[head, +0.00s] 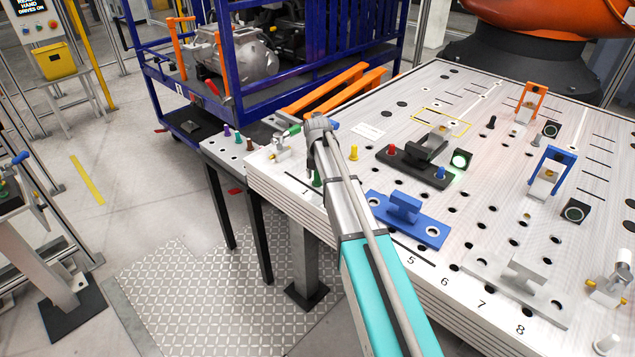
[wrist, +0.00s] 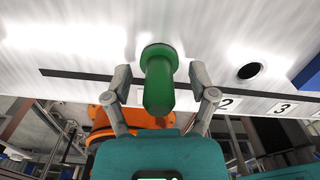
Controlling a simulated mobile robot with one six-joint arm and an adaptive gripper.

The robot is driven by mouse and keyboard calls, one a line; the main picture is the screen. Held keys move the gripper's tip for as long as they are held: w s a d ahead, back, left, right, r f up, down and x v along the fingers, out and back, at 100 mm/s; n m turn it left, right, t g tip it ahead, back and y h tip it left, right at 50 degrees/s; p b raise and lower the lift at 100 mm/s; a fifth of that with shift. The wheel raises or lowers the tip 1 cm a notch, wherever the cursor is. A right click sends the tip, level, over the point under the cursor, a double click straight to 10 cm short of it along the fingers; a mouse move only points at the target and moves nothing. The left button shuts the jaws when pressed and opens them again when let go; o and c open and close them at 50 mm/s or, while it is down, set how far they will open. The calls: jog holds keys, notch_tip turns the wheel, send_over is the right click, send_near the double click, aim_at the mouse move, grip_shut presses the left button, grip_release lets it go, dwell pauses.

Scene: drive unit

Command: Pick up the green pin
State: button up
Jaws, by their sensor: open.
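The green pin (wrist: 159,84) stands in the light plate, with a wider collar at its base, in the middle of the wrist view. My gripper (wrist: 160,84) is open, with one finger on each side of the pin. A gap shows between each finger and the pin, so neither touches it. In the head view a small part of the green pin (head: 317,180) shows beside my arm near the plate's left edge. My arm hides most of the gripper there.
The plate (head: 385,112) carries a black fixture (head: 415,165), a blue fixture (head: 407,216) and several other blocks and pins. A clamp (head: 281,150) stands left of my arm. A hole (wrist: 249,71) is right of the pin. A blue cart (head: 290,75) stands behind.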

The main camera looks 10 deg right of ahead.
jog(key=shift+c, duration=0.2)
grip_shut()
dwell(0.6)
notch_tip(320, 180, up, 3)
jog(key=p, duration=0.2)
jog(key=shift+f+p, duration=0.2)
jog(key=shift+p, duration=0.15)
jog(key=s+a+r+p, duration=0.1)
jog(key=s+r+p, duration=0.9)
jog(key=s, duration=0.4)
jog(key=shift+a+r, duration=0.15)
jog(key=shift+r, duration=0.05)
